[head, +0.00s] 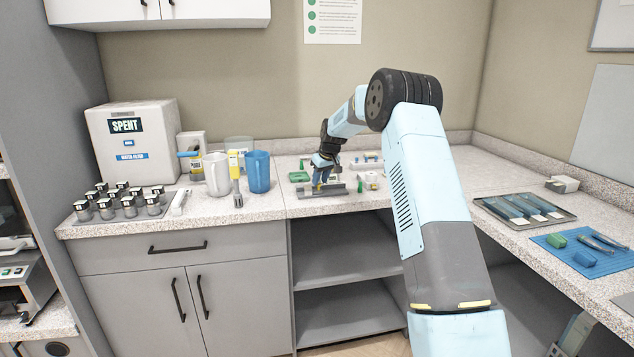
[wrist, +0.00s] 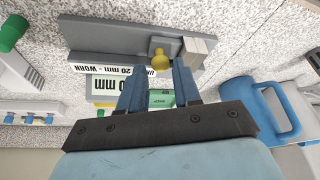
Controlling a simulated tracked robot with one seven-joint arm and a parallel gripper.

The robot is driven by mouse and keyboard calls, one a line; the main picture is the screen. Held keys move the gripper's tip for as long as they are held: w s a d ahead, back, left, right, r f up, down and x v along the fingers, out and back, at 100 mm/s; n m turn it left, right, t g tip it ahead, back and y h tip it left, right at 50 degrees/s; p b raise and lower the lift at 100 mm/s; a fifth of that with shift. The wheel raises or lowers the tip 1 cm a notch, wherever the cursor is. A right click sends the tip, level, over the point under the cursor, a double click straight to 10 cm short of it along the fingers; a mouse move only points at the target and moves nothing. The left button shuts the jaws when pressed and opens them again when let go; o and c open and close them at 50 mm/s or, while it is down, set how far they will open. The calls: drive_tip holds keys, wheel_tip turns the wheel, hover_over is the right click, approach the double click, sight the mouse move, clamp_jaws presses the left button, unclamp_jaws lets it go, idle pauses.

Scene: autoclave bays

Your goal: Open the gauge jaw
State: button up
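The gauge is a grey metal fixture (wrist: 110,38) with a long back plate, lying on the counter in the wrist view. A yellow knob (wrist: 160,60) stands on its grey sliding part, beside a pale block (wrist: 196,50). Labels beside it read "20 mm" and "WORN". My gripper (wrist: 158,69) is open, its two blue fingers apart on either side of the knob's near side. I cannot tell whether they touch it. In the head view the gauge (head: 330,190) is on the back counter, partly hidden by my gripper (head: 319,187).
A blue jug (head: 258,172) and white jug (head: 216,174) stand left of the gauge. Several metal-capped jars (head: 128,206) stand further left, by the SPENT box (head: 133,140). A tray of tools (head: 524,210) lies on the right counter. Bare counter (head: 455,165) lies between.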

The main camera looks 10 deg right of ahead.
drive_tip(key=shift+w+a+f, duration=0.1)
drive_tip(key=shift+w+f, duration=0.15)
drive_tip(key=shift+f, duration=0.4)
drive_tip(key=shift+c, duration=0.2)
clamp_jaws()
